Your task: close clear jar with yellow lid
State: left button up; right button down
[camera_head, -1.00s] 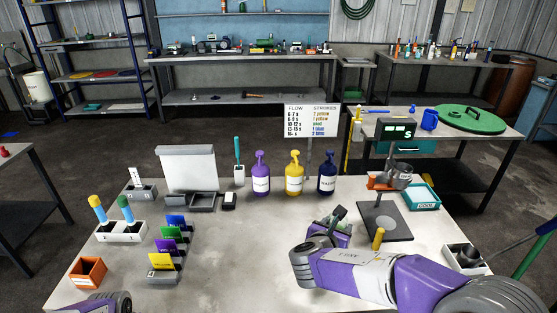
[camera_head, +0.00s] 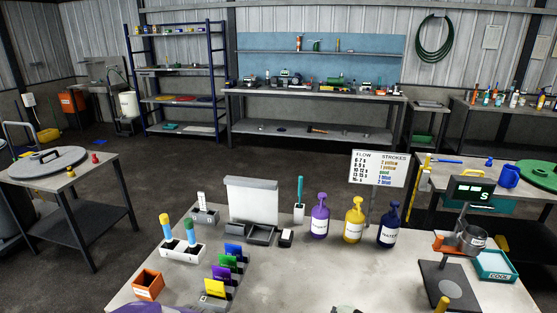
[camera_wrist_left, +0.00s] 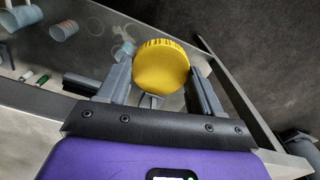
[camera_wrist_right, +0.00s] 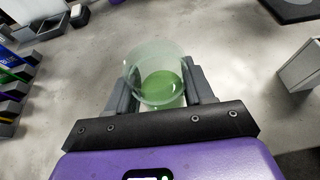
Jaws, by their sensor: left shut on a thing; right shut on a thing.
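The yellow lid (camera_wrist_left: 162,66) is between the fingers of my left gripper (camera_wrist_left: 160,85), which is shut on it, in the left wrist view. A table edge lies beneath it there. The clear jar (camera_wrist_right: 156,78) shows in the right wrist view with an open top and green contents at its bottom. My right gripper (camera_wrist_right: 158,92) is shut on the jar, with one finger on each side, above the pale table. The lid and jar are apart. Neither gripper's fingers nor the jar and lid are clearly seen in the head view.
The main table (camera_head: 290,275) has clear room in its middle. Purple (camera_head: 320,218), yellow (camera_head: 354,224) and dark blue (camera_head: 389,227) pump bottles stand at its back. Colour cards (camera_head: 226,268) and an orange box (camera_head: 148,285) are at left; a stand (camera_head: 450,285) is at right.

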jog(key=w+a+r, duration=0.1)
jog(key=w+a, duration=0.1)
jog(key=a, duration=0.6)
jog(key=w+a+r, duration=0.1)
jog(key=w+a, duration=0.1)
jog(key=a, duration=0.7)
jog(key=shift+a, duration=0.2)
